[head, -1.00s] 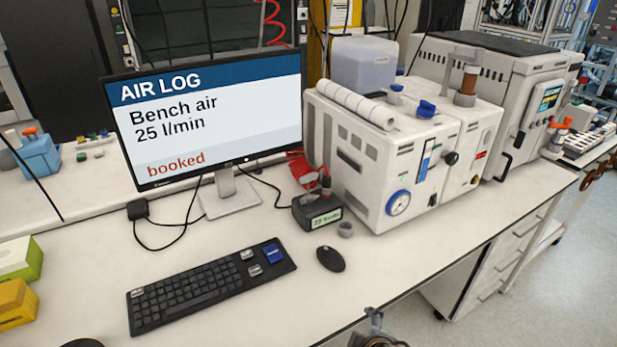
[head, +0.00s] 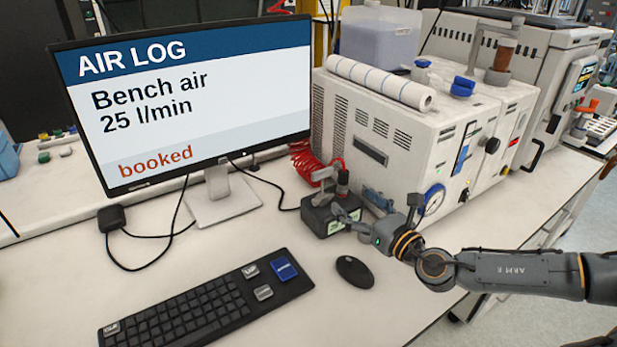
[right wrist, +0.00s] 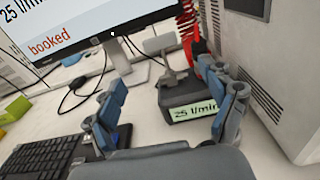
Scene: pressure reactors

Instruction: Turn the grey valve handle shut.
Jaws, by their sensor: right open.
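The grey valve handle (head: 323,176) sits on top of a small dark box (head: 318,220) with a lit display, beside the monitor stand. In the right wrist view the handle (right wrist: 172,72) stands above the box, whose display (right wrist: 193,111) reads "25 l/min". My right gripper (head: 353,207) is open, just in front and to the right of the box. In the right wrist view its blue-padded fingers (right wrist: 163,82) are spread, with the handle and box beyond the gap. I see no contact with the handle. My left gripper is not in view.
The monitor (head: 190,110) shows "AIR LOG, Bench air 25 l/min, booked". A red coiled hose (head: 312,160) lies behind the box. The white machine (head: 400,140) with a gauge stands close right. A keyboard (head: 200,305) and mouse (head: 354,271) lie in front.

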